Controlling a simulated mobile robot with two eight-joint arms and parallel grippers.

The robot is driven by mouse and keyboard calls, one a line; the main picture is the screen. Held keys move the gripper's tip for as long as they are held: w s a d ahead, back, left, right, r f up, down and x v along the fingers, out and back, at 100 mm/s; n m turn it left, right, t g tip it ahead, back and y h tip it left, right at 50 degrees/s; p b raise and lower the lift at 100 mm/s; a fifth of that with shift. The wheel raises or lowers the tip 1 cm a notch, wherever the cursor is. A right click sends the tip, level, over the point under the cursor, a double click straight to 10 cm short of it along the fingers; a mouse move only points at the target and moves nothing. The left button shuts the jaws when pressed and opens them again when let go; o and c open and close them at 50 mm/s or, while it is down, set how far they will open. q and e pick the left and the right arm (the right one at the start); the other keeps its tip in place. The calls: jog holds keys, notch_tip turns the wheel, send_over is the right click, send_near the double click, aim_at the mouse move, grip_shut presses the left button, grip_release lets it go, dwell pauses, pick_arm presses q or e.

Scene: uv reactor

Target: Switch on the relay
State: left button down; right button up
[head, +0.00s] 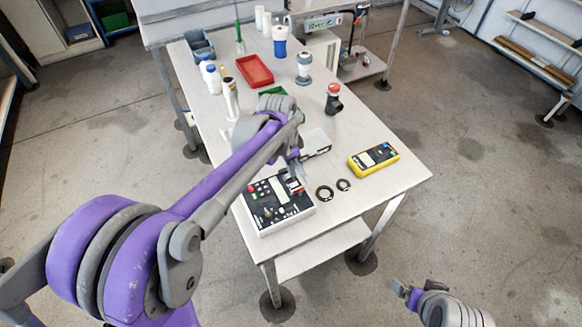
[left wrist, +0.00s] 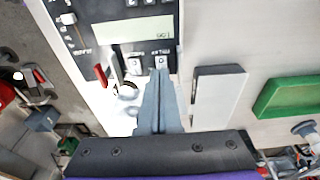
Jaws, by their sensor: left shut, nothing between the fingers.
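The control box (head: 265,222), with a black and white face, lies near the front end of the table. In the left wrist view its black panel (left wrist: 85,25) shows a lit display, a red lever (left wrist: 101,74) and two small white switches. The right-hand switch (left wrist: 160,61) has a small label above it, too blurred to read surely. My left gripper (head: 298,178) is shut and empty at the box's far edge. In the left wrist view its fingertips (left wrist: 160,74) are right at that switch and partly cover it; contact cannot be told. My right gripper (head: 403,290) is low at the right, away from the table.
A yellow meter (head: 374,160) and two dark rings (head: 324,193) lie right of the box. A green tray (left wrist: 287,97) and a red tray (head: 255,71) are farther back. Bottles and a red-capped dark part (head: 333,100) stand on the table.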

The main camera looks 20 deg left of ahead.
pick_arm(q)
jog(key=shift+w+d+f+g, duration=0.1)
jog(key=shift+f+g, duration=0.2)
jog(key=shift+s, duration=0.2)
